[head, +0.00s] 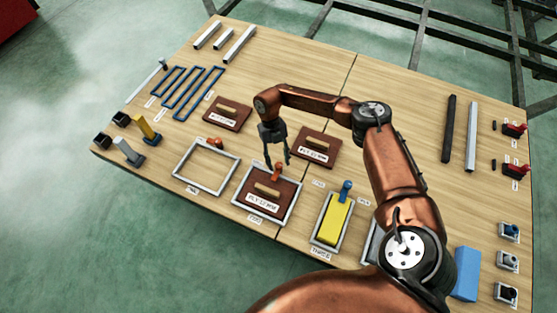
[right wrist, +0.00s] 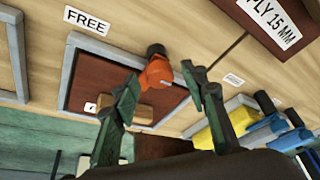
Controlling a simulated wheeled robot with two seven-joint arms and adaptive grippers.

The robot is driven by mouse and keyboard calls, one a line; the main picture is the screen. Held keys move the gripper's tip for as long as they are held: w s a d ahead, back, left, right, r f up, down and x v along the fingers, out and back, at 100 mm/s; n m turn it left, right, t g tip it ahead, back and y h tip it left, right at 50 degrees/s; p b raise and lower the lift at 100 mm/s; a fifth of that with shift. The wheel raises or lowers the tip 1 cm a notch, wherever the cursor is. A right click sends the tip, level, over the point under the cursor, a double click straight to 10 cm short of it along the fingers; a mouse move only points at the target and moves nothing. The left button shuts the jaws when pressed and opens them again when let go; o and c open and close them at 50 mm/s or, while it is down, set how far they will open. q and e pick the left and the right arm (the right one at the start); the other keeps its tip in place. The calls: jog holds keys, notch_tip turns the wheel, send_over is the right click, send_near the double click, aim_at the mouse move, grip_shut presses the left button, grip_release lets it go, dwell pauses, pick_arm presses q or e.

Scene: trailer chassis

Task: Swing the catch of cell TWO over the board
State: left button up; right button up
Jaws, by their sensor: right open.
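Cell TWO (head: 239,206) is a grey frame at the table's front edge, with a brown board (head: 286,199) lying in it. The board has a wooden handle and a "PLY 12 MM" label. The orange catch (head: 278,169) of cell TWO stands at the frame's far side. My right gripper (head: 277,160) is open, pointing down just above this catch. In the right wrist view, the catch (right wrist: 156,74) shows between the open fingertips of the gripper (right wrist: 160,76), with a dark knob end. I cannot tell whether the fingers touch it. My left gripper is not in view.
Empty cell ONE (head: 179,172) lies to the left. Cell THREE (head: 318,234), with a yellow board and a blue catch (head: 346,188), lies to the right. Two brown boards (head: 227,113) (head: 316,146) lie behind. A "FREE" label (right wrist: 87,20) shows near the catch.

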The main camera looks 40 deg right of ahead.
jog(key=v, duration=1.2)
jog(key=shift+f, duration=0.15)
